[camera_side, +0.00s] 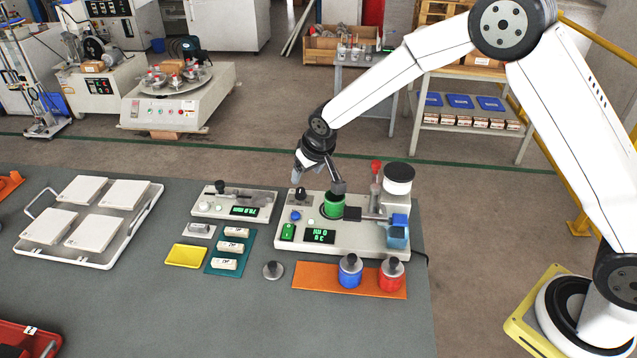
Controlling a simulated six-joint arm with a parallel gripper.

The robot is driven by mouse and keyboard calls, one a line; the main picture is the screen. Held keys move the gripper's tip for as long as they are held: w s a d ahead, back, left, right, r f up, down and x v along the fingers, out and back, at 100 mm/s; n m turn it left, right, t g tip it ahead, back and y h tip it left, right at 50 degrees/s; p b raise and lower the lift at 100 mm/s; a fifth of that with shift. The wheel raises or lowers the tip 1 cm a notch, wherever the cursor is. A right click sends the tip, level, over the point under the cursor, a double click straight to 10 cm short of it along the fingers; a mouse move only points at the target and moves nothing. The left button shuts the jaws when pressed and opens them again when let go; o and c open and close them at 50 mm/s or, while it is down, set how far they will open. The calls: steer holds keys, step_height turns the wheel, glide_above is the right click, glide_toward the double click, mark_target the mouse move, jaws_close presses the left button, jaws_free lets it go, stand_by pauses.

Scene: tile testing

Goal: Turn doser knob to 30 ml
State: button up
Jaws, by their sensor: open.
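A white bench unit (345,240) stands on the grey table. A black knob (300,193) sits on its back left corner; its setting is too small to read. A red-topped handle (376,167) rises on the right beside a white, dark-banded container (398,179). I cannot tell which of these is the doser knob. A green cylinder (333,206) stands in the unit's middle. My gripper (319,178) is open, pointing down above the back of the unit. One finger is above the black knob, the other near the green cylinder's top. Contact cannot be told.
A smaller white device (233,204) stands left of the unit. A tray (133,228) with white tiles is at the left. The front middle of the table is clear.

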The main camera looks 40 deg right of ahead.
mark_target(300, 190)
steer(key=shift+x, duration=3.7)
jaws_close()
